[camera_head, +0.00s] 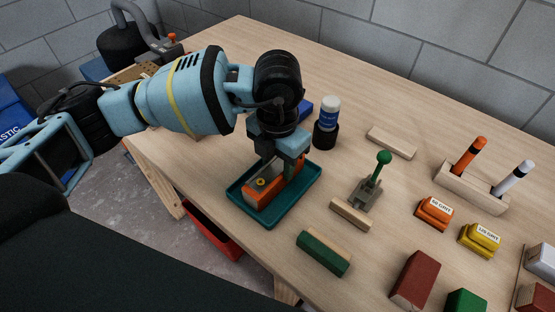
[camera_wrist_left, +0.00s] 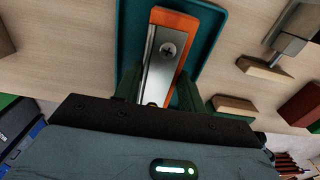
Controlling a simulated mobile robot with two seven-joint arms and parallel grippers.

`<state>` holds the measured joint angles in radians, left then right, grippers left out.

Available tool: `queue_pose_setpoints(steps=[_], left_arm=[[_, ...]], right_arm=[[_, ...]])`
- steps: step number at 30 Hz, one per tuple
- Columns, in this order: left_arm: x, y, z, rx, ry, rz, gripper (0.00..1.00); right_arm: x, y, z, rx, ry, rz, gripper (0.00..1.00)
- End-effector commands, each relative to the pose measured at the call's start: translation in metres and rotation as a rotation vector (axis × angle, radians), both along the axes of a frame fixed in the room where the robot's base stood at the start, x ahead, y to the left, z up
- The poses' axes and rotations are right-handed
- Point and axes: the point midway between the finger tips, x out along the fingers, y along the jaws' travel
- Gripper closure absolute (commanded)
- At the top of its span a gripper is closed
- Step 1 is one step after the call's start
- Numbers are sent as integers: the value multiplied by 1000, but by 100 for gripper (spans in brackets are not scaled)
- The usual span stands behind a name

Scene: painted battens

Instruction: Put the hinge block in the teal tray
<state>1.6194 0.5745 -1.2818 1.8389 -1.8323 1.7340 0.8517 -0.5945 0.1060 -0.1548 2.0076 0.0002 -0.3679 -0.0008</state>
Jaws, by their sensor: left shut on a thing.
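The hinge block (camera_head: 262,196) is orange with a bright metal plate on top. In the left wrist view the hinge block (camera_wrist_left: 168,48) shows a cross-head screw in that plate. My left gripper (camera_head: 284,166) points down and is shut on the hinge block, its fingers on either side. The teal tray (camera_head: 277,220) lies flat on the bench around and beneath the block. It also shows in the left wrist view (camera_wrist_left: 206,22). I cannot tell whether the block touches the tray floor. My right gripper is not in view.
Right of the tray stand a green-handled toggle clamp (camera_head: 369,188) and a green-painted batten (camera_head: 323,255). A white-capped bottle (camera_head: 327,122) stands behind. Sanding blocks (camera_head: 434,213) and a marker holder (camera_head: 472,187) are farther right. A red bin (camera_head: 213,236) is below the bench edge.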

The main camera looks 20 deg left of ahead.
Motion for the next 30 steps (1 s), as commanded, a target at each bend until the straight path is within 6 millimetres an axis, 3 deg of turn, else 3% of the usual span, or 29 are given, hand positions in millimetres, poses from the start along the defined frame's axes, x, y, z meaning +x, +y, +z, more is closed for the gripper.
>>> queue_pose_setpoints(steps=[10, 11, 16, 25, 30], left_arm=[[0, 0, -3, -2, -2, 0, 88], [0, 0, -3, -1, -2, 0, 58], [0, 0, -2, -1, -2, 0, 38], [0, 0, -1, -1, -3, 0, 38], [1, 0, 16, -1, -6, 1, 38]], right_arm=[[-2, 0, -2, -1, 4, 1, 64], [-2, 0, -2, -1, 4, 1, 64], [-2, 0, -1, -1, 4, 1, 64], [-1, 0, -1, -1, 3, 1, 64], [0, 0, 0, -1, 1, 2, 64]])
